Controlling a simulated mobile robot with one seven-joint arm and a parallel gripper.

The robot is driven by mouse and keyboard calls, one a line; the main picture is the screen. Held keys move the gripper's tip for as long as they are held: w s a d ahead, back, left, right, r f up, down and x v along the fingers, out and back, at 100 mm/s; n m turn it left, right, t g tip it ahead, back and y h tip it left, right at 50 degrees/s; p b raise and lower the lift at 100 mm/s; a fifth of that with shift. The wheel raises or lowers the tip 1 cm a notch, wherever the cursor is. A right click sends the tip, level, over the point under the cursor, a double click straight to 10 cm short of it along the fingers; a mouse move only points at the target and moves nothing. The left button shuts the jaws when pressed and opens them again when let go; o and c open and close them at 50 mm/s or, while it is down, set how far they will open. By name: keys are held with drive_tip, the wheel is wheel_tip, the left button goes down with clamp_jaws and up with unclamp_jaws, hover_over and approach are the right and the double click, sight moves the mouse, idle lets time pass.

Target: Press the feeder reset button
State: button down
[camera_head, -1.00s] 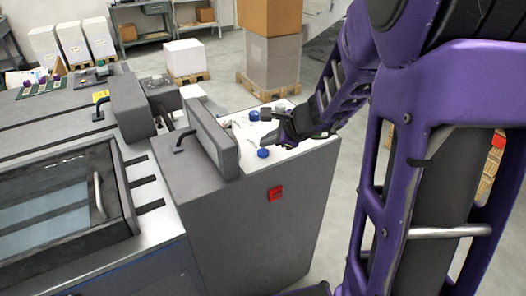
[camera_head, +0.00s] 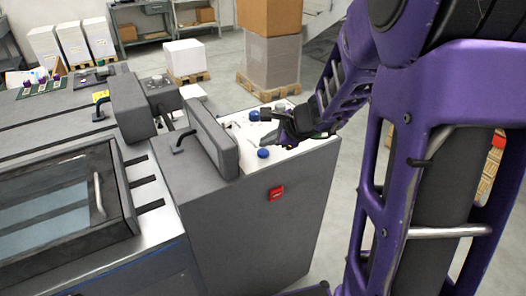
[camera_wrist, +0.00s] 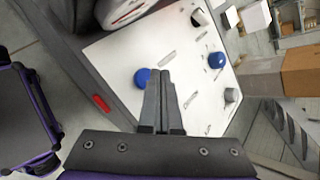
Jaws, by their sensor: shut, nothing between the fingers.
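A white control panel (camera_head: 236,127) lies on top of the grey cabinet at the machine's end. It carries a near blue button (camera_head: 263,153) and a far blue button (camera_head: 254,115); I cannot read which is the feeder reset. Both also show in the wrist view, the near one (camera_wrist: 142,78) left of my fingertips and the far one (camera_wrist: 216,60) up to the right. My gripper (camera_head: 269,144) is shut and empty, pointing at the panel close to the near blue button. In the wrist view the fingertips (camera_wrist: 158,73) appear beside that button; contact cannot be told.
Grey knobs (camera_wrist: 231,95) stand on the panel's right side in the wrist view. A raised grey cover (camera_head: 211,138) borders the panel on the left. A red part (camera_head: 276,193) sits on the cabinet's front face. Boxes on a pallet (camera_head: 272,62) stand behind.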

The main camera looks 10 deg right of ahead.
sight(267, 153)
drive_tip(key=shift+f, duration=0.15)
drive_tip(key=shift+f+b, duration=0.3)
drive_tip(key=shift+b, duration=0.25)
drive_tip(key=shift+f, duration=0.4)
idle(0.4)
idle(0.3)
drive_tip(key=shift+r+p, duration=0.55)
drive_tip(key=shift+r, duration=0.3)
wheel_tip(267, 153, up, 5)
drive_tip(key=p, duration=0.4)
drive_tip(key=shift+r, duration=0.1)
idle(0.5)
